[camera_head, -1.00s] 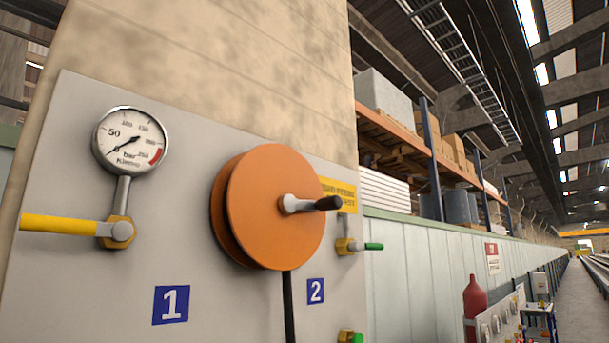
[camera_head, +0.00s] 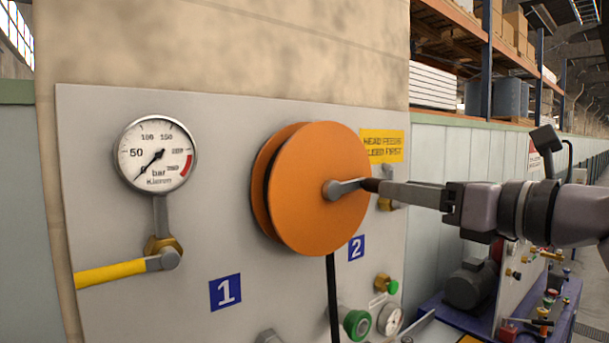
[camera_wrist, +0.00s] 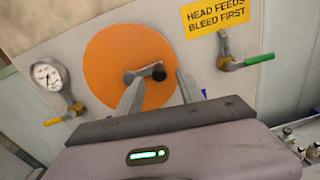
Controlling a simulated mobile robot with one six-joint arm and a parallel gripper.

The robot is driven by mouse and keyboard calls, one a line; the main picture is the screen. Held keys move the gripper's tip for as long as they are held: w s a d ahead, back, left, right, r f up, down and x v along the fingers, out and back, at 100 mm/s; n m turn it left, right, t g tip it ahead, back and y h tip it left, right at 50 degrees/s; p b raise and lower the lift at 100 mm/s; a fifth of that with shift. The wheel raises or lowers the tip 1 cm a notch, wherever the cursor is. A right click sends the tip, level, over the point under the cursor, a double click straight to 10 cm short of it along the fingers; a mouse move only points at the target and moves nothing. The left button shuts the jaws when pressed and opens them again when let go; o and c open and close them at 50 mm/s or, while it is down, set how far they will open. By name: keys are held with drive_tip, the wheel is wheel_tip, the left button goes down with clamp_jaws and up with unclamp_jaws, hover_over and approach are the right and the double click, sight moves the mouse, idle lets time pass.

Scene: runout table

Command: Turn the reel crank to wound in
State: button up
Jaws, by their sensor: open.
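The orange reel (camera_head: 310,215) is mounted on a grey panel, with a black hose hanging below it. Its crank (camera_head: 345,187) sticks out from the hub and points right, ending in a dark handle. In the wrist view the reel (camera_wrist: 105,60) faces me, and the crank's black knob (camera_wrist: 158,73) lies between and beyond the two fingers. My gripper (camera_wrist: 157,85) is open around the knob's line. In the head view my gripper (camera_head: 385,190) comes in from the right with its fingertips at the handle, partly covering it. I cannot tell whether the fingers touch it.
A pressure gauge (camera_head: 158,154) and a yellow lever (camera_head: 110,273) are left of the reel. A yellow sign (camera_head: 383,146) and a green-handled valve (camera_wrist: 245,62) are to its right. Green fittings (camera_head: 357,324) sit below. A bench (camera_head: 440,310) with a motor stands lower right.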

sight(358, 189)
drive_tip(key=x, duration=0.4)
drive_tip(key=shift+a+r+p, duration=0.1)
drive_tip(key=shift+a+p, duration=0.05)
drive_tip(key=shift+p, duration=0.15)
drive_tip(key=shift+w+a, duration=0.2)
drive_tip(key=shift+w, duration=0.15)
drive_tip(key=shift+s, duration=0.1)
clamp_jaws()
idle(0.7)
